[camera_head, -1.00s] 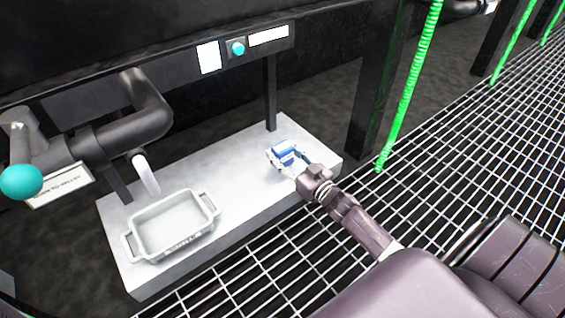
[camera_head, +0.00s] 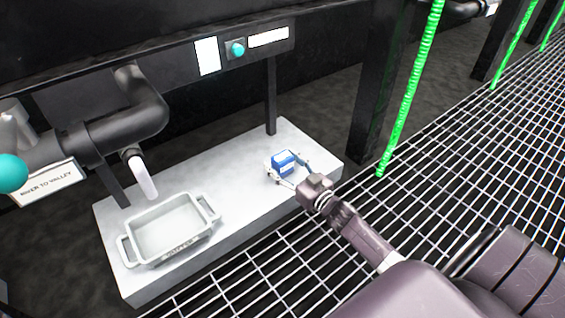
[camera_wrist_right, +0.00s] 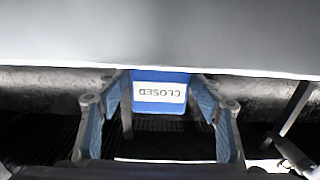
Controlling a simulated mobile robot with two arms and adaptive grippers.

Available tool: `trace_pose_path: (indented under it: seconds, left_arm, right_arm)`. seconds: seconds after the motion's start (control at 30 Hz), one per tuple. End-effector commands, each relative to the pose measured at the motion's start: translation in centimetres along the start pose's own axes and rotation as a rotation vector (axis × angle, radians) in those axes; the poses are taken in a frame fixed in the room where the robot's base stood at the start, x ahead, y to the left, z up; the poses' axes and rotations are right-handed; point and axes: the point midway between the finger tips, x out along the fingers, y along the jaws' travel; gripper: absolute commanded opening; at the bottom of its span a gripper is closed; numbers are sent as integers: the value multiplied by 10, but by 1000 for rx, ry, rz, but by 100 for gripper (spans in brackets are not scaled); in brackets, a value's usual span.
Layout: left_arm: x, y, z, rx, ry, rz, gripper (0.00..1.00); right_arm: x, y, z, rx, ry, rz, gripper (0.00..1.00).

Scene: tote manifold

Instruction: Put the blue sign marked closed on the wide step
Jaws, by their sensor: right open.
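The blue sign (camera_head: 284,158) stands upright on the wide pale step (camera_head: 240,185), near its right end. In the right wrist view the sign (camera_wrist_right: 160,92) shows a white label reading CLOSED, upside down. My right gripper (camera_head: 287,171) is open, with one finger on each side of the sign. In the wrist view a gap shows between the sign and at least the right-hand finger; contact on the left-hand side is hard to tell. My left gripper is not in view.
A grey tote (camera_head: 168,228) with handles stands on the left part of the step, below a pale spout (camera_head: 143,178). A dark post (camera_head: 270,95) rises behind the sign. A green hose (camera_head: 408,95) hangs at the right above the grating. The step between tote and sign is clear.

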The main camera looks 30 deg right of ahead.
Motion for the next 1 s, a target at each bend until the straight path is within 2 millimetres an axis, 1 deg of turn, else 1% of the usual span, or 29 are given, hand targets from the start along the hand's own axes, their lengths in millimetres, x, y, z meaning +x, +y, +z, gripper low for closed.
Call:
trace_pose_path:
  seconds: [0.07, 0.17, 0.27, 0.4, 0.5, 0.63, 0.8, 1.0]
  left_arm:
    - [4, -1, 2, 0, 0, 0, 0]
    - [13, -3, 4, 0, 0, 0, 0]
    - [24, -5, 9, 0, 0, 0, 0]
    - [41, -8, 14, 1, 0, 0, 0]
    - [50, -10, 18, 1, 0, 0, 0]
    - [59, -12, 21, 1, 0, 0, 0]
    - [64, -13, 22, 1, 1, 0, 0]
    - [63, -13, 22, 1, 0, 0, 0]
  right_arm:
    - [-4, 0, -2, 0, -2, 0, 60]
    - [-15, 0, -4, 1, -4, 0, 60]
    - [-34, 0, -6, 1, -5, 1, 60]
    - [-63, 0, -6, 2, -5, 2, 60]
    - [-83, 0, -5, 1, -4, 1, 60]
    - [-104, 0, -4, 1, -3, 1, 60]
    - [-118, 0, -3, 0, 0, 0, 60]
    - [-121, 0, -1, -1, 1, 0, 60]
